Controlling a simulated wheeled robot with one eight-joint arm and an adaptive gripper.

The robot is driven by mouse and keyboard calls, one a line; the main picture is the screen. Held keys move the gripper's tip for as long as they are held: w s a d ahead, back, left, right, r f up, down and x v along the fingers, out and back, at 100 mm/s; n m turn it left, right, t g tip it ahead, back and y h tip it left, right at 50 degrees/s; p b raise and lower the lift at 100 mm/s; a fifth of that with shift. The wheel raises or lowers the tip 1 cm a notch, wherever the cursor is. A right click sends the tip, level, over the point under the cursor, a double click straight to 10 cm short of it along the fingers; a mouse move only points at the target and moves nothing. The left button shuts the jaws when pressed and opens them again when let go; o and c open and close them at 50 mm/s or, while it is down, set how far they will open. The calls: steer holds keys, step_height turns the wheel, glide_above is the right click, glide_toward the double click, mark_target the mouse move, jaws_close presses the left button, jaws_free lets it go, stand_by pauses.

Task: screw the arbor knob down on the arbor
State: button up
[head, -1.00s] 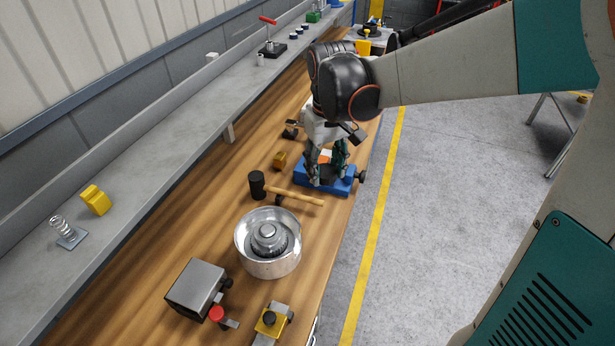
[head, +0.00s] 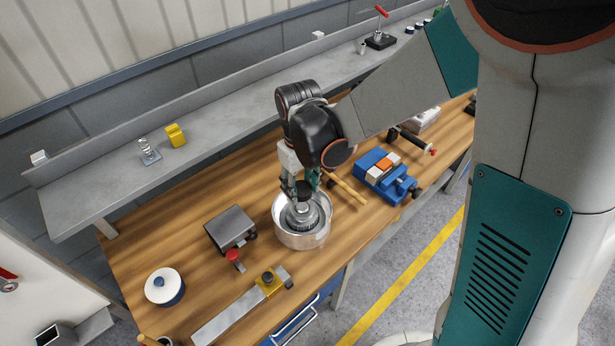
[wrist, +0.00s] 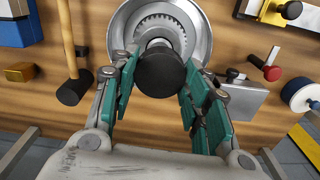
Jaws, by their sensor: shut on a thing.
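The black round arbor knob (wrist: 161,73) is between the teal fingers of my gripper (wrist: 160,100) in the wrist view. My gripper (head: 303,188) is shut on it, over the round metal pan (head: 290,238). The pan holds a stepped metal stack with a toothed ring (wrist: 158,24). The knob (head: 303,187) shows dark between the fingers in the head view, above the top of the stack (head: 301,213). The arbor's tip is hidden by the knob, and I cannot tell whether the two touch.
A hammer (head: 345,186) lies close behind the pan. A blue vise (head: 372,163) stands to the right. A grey metal block (head: 230,226) with a red knob (head: 232,255), a yellow clamp piece (head: 268,280) and a white-lidded pot (head: 164,287) are to the left.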

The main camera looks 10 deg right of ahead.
mark_target(302, 206)
steer(key=shift+f+b, duration=1.2)
steer(key=shift+f, duration=0.9)
steer(key=shift+f+b, duration=0.8)
steer(key=shift+b, duration=0.35)
stand_by(0.5)
steer(key=o, duration=1.1)
steer(key=c, duration=1)
steer(key=m+b, duration=0.1)
steer(key=m, duration=0.9)
steer(key=shift+b, duration=0.4)
